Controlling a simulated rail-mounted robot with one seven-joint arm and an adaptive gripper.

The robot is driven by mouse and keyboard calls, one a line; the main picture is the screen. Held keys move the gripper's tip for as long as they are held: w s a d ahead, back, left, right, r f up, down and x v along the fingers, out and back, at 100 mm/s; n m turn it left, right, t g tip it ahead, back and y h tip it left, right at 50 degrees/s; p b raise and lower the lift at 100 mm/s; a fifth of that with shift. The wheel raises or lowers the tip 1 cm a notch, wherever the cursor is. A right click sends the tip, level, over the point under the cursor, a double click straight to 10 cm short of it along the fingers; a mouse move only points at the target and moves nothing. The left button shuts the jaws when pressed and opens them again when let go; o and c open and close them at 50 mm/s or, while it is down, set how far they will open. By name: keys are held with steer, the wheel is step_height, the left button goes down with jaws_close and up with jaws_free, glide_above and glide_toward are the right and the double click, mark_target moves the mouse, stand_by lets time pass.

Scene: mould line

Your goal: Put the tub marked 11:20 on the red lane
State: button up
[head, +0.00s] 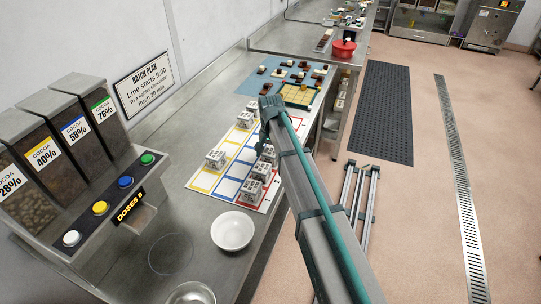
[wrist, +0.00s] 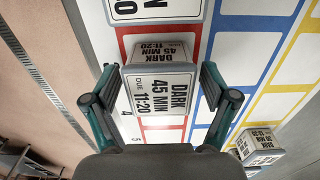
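The tub marked 11:20 (wrist: 158,95) shows in the wrist view, its white label reading DARK 45 MIN DUE 11:20. It is within the red-outlined lane (wrist: 124,48), by the number 4. My gripper (wrist: 158,80) has one finger on each side of the tub, with a small gap on both sides, so it is open around it. In the head view my arm partly hides the gripper (head: 263,138). A tub just in front of it (head: 268,153) is probably the same one. I cannot tell whether the tub touches the lane surface.
Another tub (wrist: 155,9) is close above it in the wrist view. A further tub (wrist: 262,145) stands lower right. In the head view, several tubs stand on the lane sheet, including one on the left (head: 215,160). A white bowl (head: 232,231) stands in front.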

mark_target(270, 152)
step_height(270, 152, up, 12)
steer(key=b, duration=0.3)
steer(key=shift+r+b, duration=0.2)
steer(key=shift+b, duration=0.15)
stand_by(0.4)
